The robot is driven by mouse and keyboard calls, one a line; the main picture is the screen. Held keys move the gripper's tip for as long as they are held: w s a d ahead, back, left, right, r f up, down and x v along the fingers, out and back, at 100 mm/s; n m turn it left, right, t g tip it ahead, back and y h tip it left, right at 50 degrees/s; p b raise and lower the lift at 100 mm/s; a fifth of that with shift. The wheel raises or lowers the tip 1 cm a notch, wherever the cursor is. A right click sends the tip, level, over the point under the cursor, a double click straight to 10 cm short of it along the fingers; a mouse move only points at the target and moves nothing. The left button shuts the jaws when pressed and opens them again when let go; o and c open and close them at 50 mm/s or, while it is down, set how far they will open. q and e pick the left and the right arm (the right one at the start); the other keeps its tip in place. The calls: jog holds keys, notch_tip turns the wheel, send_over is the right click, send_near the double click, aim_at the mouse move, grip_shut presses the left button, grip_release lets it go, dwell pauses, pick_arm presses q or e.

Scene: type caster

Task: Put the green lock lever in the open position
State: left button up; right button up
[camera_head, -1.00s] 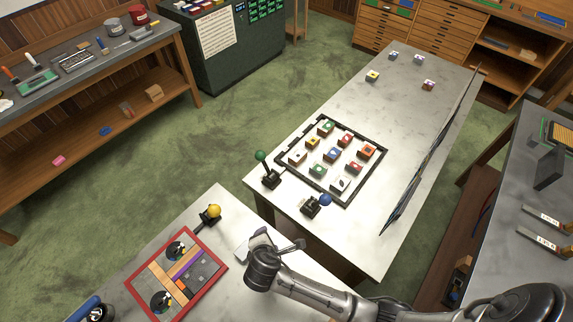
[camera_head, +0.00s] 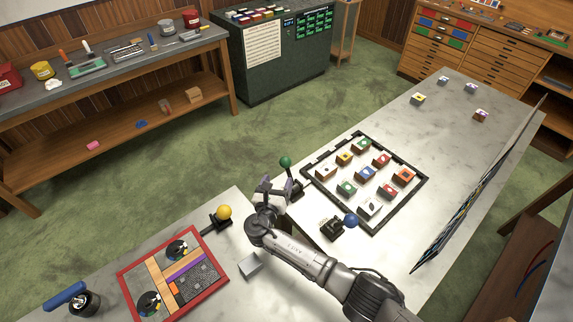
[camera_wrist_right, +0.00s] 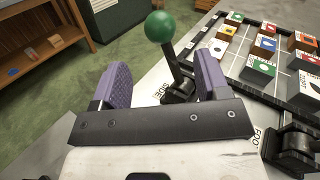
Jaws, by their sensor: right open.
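The green lock lever (camera_head: 286,163) stands at the near left corner of the right-hand table, beside the black-framed tray. It has a green ball on a dark stick over a black base. It also shows in the right wrist view (camera_wrist_right: 160,28), ahead of the purple finger pads, with its stick tilted slightly and its base near the right finger. My right gripper (camera_head: 276,187) is open and empty, just short of the lever in the head view; its fingers also show in the right wrist view (camera_wrist_right: 162,80). My left gripper is not in view.
A blue-ball lever (camera_head: 351,220) stands close to the right of my right arm. A yellow-ball lever (camera_head: 224,212) is on the near table by a red-framed board (camera_head: 222,303). The black-framed tray (camera_head: 420,181) holds several coloured blocks. A small pale block (camera_head: 250,265) lies by my arm.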

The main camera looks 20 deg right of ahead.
aim_at(285, 163)
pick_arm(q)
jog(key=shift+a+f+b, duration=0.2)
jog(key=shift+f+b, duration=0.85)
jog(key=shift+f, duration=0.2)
pick_arm(e)
jog(key=x, duration=0.8)
jog(key=shift+w+d, duration=0.15)
jog(key=shift+w, duration=0.15)
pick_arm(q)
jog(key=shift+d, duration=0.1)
pick_arm(e)
jog(key=shift+c, duration=0.5)
